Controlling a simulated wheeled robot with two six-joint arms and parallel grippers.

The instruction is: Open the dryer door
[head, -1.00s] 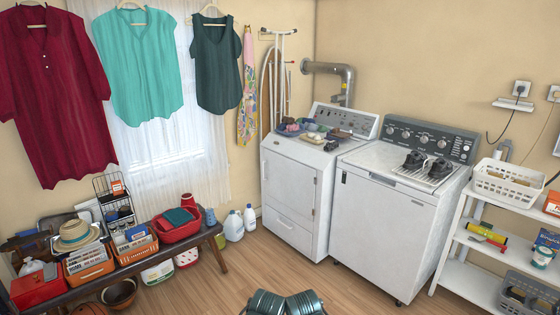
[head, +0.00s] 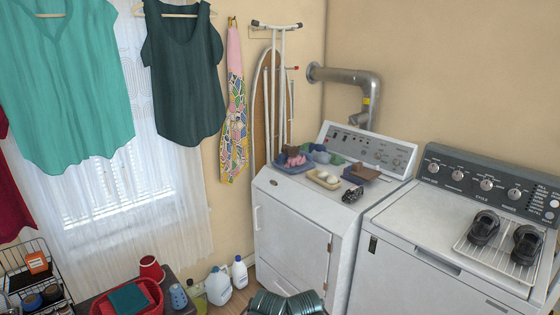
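The white dryer (head: 384,193) stands against the back wall, left of a second white machine. Its door (head: 290,238) is on the front face and looks shut. A pale upright handle (head: 257,218) shows near the door's left edge, and a small dark mark sits near its right edge. The lower part of the front is cut off by the picture's bottom edge. Neither of my grippers is in view. Green ribbed parts at the bottom centre seem to be mine.
The washer (head: 405,275) stands close on the right, with dark shoes on a rack (head: 502,262). Trays and small items (head: 323,178) lie on the dryer top. White jugs (head: 218,286) and a bench with a red basin (head: 150,298) are at the lower left.

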